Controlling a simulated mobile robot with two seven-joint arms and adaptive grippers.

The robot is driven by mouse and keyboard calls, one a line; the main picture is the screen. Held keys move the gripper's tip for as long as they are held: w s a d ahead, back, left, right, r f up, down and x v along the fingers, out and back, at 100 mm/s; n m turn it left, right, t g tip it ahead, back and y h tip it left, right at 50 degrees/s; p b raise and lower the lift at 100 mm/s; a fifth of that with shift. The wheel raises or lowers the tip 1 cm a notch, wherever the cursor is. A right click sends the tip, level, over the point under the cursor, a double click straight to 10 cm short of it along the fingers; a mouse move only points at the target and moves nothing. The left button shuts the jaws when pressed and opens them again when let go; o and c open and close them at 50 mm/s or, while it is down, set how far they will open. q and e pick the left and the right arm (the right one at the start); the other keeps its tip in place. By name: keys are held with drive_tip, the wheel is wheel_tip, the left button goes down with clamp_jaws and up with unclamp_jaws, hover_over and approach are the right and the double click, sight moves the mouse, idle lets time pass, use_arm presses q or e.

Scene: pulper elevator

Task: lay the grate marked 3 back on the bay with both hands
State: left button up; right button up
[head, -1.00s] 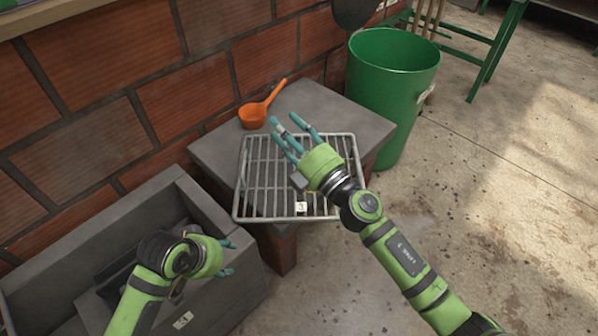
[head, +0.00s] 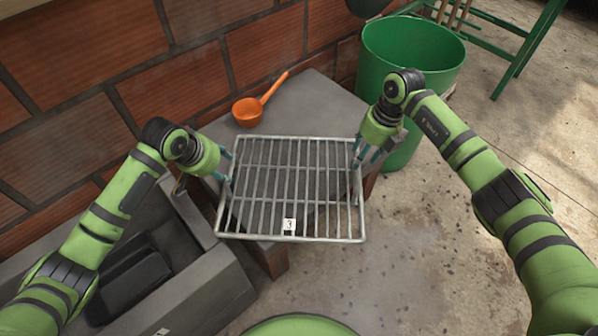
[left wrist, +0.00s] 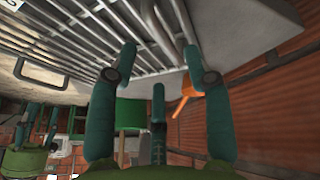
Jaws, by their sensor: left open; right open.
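The grate (head: 262,238) is a grey wire rack with a white tag marked 3 (head: 289,225) on its near edge. It lies over the grey stone slab, with its near part overhanging the front. My left gripper (head: 228,172) is open at the grate's left side bar. My right gripper (head: 362,155) is open at its right side bar. In the left wrist view, the open left fingers (left wrist: 160,75) straddle the grate's edge bars (left wrist: 165,35); contact is unclear. The grey trough (head: 205,285) at lower left has a dark block inside; I cannot tell whether it is the bay.
An orange ladle (head: 249,112) lies on the slab (head: 310,105) behind the grate. A green bin (head: 415,45) stands behind my right arm. A brick wall (head: 80,60) bounds the left and back. Concrete floor is open to the right.

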sight(231, 173)
use_arm(q)
drive_tip(key=shift+f, duration=0.45)
drive_tip(key=shift+x, duration=3.1)
use_arm(e)
drive_tip(key=shift+s+a+f, duration=0.1)
drive_tip(key=shift+a+f, duration=0.2)
drive_tip(key=shift+f, duration=0.9)
drive_tip(key=shift+w+a+f, duration=0.1)
drive_tip(key=shift+a+f, duration=0.15)
drive_tip(key=shift+f, duration=0.9)
drive_tip(key=shift+s+a+f, duration=0.1)
drive_tip(key=shift+a+f, duration=0.2)
drive_tip(key=shift+f, duration=0.9)
use_arm(q)
clamp_jaws()
use_arm(e)
clamp_jaws()
use_arm(q)
drive_tip(key=shift+w+d+r, duration=0.1)
drive_tip(key=shift+w+r, duration=0.1)
drive_tip(key=shift+r, duration=0.15)
use_arm(e)
drive_tip(key=shift+r, duration=0.3)
